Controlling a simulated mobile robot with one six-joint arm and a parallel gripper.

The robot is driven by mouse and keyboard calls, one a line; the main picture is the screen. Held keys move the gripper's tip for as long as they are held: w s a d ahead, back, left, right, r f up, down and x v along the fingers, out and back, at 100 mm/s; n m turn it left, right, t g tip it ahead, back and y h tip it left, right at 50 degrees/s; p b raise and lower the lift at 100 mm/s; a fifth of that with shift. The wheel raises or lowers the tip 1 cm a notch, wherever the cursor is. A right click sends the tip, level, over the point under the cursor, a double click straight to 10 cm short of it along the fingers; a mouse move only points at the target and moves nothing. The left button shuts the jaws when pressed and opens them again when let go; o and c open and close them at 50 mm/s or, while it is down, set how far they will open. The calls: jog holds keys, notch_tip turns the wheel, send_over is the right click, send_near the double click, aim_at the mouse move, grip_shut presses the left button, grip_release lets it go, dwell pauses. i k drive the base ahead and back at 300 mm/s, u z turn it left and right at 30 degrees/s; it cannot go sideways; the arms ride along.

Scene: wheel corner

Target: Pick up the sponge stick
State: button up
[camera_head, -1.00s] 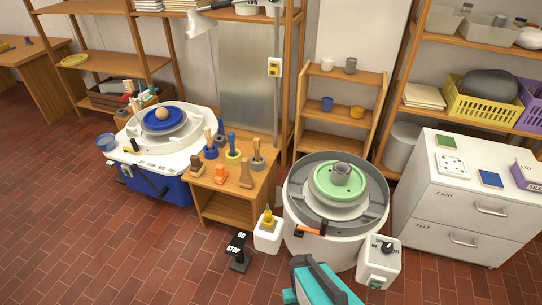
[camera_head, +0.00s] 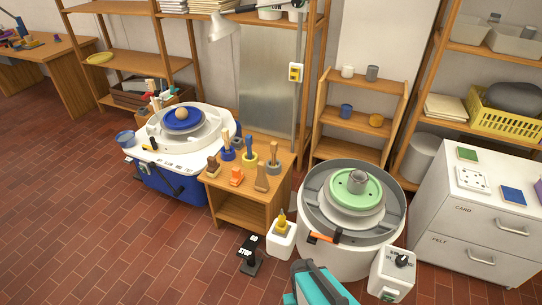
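Several small tools stand on a low wooden stand (camera_head: 238,212) between the two pottery wheels. They include a blue holder with sticks (camera_head: 227,152), a yellow holder with a blue-handled tool (camera_head: 249,160) and a grey holder with a wooden-handled tool (camera_head: 273,164). A brown tool (camera_head: 213,168), an orange one (camera_head: 236,177) and a wooden one (camera_head: 261,179) stand along the front. I cannot tell which is the sponge stick at this size. A teal and dark part, apparently of my arm, shows at the bottom edge, well short of the stand. My gripper's fingers are not visible.
A wheel with a green disc (camera_head: 347,188) stands right of the stand, a blue-and-white wheel (camera_head: 172,190) left. A white bottle (camera_head: 282,238) and black pedal (camera_head: 250,255) are on the floor before the stand. Brick floor (camera_head: 130,260) is clear at front left.

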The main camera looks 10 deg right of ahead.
aim_at(273, 145)
jog(key=i, duration=0.85)
jog(key=z, duration=0.05)
